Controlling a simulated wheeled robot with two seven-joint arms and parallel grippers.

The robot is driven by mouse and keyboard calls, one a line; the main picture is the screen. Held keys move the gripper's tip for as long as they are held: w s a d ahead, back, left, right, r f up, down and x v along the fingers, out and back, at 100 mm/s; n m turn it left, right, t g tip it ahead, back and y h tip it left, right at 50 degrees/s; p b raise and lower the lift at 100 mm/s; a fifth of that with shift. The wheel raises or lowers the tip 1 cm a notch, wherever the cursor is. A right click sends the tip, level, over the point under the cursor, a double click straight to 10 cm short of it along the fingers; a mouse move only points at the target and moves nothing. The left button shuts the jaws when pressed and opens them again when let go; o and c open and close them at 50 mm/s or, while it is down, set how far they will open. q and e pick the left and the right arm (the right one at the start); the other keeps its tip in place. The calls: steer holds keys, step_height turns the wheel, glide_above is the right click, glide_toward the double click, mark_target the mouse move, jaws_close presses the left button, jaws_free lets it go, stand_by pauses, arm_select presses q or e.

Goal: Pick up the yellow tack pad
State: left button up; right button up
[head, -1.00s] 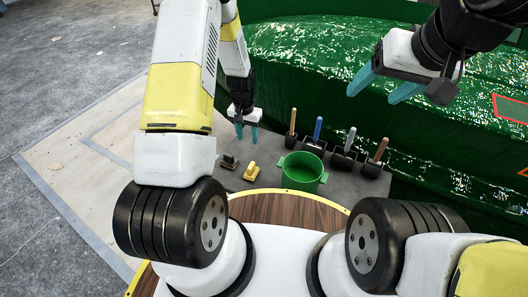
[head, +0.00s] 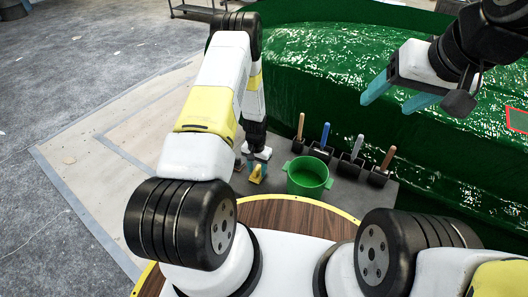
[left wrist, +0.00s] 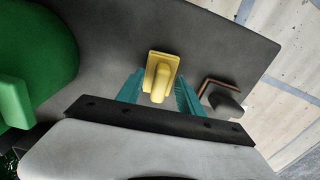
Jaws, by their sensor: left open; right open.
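The yellow tack pad (head: 257,176) is a small flat block with a raised handle. It sits on the grey board, left of the green bucket. In the left wrist view the yellow tack pad (left wrist: 160,77) lies between the two teal fingers of my left gripper (left wrist: 158,92). The gripper is open, with a finger on each side of the pad. In the head view my left gripper (head: 258,167) is low over the pad and partly covers it. My right gripper (head: 396,95) is open and empty, raised at the upper right over the green mould.
A green bucket (head: 308,178) stands right of the pad. Several handled tools in dark holders stand behind it, including a blue-handled one (head: 324,136). A dark block (left wrist: 226,103) lies close beside the pad. The green hull mould (head: 350,80) rises behind.

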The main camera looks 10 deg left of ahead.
mark_target(257, 167)
arm_select(q)
jaws_close()
steer(key=shift+r, duration=0.15)
steer(key=shift+r, duration=0.25)
step_height(257, 167, up, 3)
steer(key=shift+w+r, duration=0.1)
steer(key=s+a+r, duration=0.1)
steer(key=s, duration=1.5)
steer(key=shift+a, duration=0.1)
